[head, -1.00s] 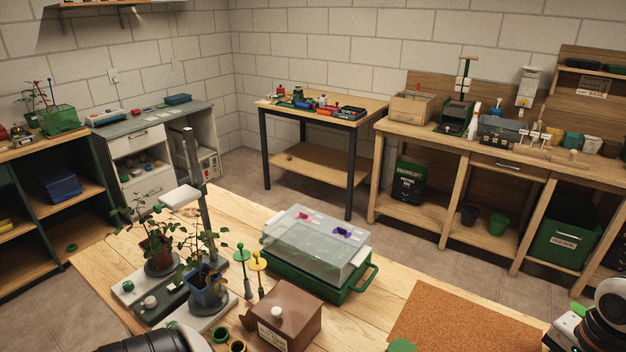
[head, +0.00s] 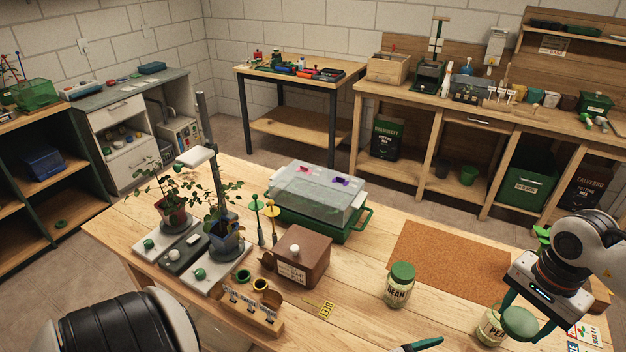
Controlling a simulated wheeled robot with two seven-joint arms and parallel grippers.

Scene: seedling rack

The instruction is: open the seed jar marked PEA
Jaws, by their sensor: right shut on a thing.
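The glass seed jar marked PEA (head: 489,330) stands on the wooden table at the lower right of the head view. My right gripper (head: 520,318) has its green fingers shut on a round green lid (head: 519,323). The lid is just right of the jar and covers part of it. It appears raised and clear of the jar, though the mouth is partly hidden.
A lidded BEAN jar (head: 398,290) stands left of the PEA jar. A cork mat (head: 450,260) lies behind them. A brown box (head: 305,262), a clear-domed propagator (head: 318,195) and potted seedlings (head: 222,238) fill the left half. Seed packets (head: 583,334) lie at the right edge.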

